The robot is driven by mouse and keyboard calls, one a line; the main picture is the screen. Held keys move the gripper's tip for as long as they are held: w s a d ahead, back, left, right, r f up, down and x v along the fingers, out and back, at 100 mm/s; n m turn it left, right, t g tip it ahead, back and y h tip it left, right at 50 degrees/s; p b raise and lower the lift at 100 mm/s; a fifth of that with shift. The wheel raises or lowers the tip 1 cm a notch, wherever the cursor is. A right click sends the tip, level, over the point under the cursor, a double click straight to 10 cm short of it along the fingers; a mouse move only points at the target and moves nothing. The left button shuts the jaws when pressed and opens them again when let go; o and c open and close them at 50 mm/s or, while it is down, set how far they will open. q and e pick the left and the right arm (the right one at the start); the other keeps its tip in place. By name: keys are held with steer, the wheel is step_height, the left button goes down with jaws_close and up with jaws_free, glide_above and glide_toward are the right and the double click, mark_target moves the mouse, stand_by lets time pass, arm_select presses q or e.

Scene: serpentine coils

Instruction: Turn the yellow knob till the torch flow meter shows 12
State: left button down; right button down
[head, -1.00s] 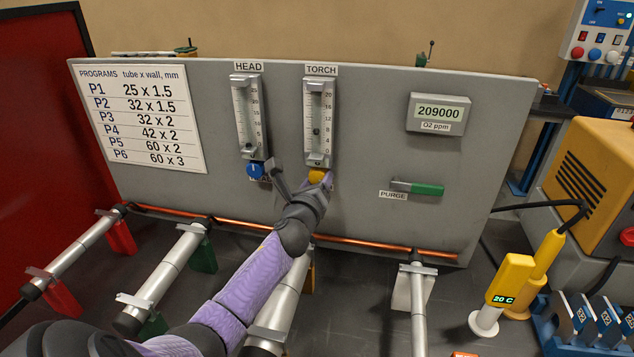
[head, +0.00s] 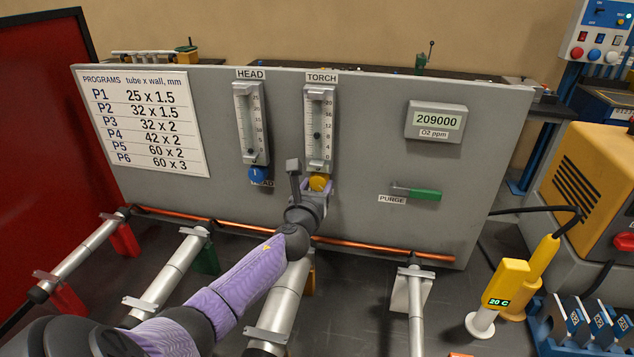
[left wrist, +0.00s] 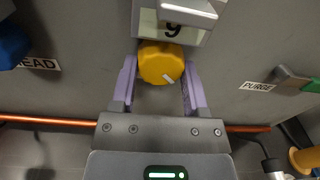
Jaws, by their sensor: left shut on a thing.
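The yellow knob (head: 319,183) sits at the foot of the TORCH flow meter (head: 319,120) on the grey panel. My left gripper (head: 317,187) is shut on the knob. In the left wrist view, its purple fingers (left wrist: 160,80) lie on either side of the knob (left wrist: 160,62), whose white mark points to the lower right. My right gripper is in neither view.
The HEAD flow meter (head: 251,122) with its blue knob (head: 258,174) stands just left of my gripper. The green PURGE lever (head: 425,195) and an O2 display (head: 436,121) are to the right. A copper tube (head: 375,247) runs along the panel's foot.

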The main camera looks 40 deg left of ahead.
arm_select(q)
steer(key=m+p, duration=0.3)
steer(key=m, duration=0.2)
steer(key=shift+r+m, duration=0.1)
steer(key=shift+m, duration=0.2)
steer(key=shift+a, duration=0.1)
stand_by(0.4)
steer(key=shift+c, duration=0.5)
jaws_free()
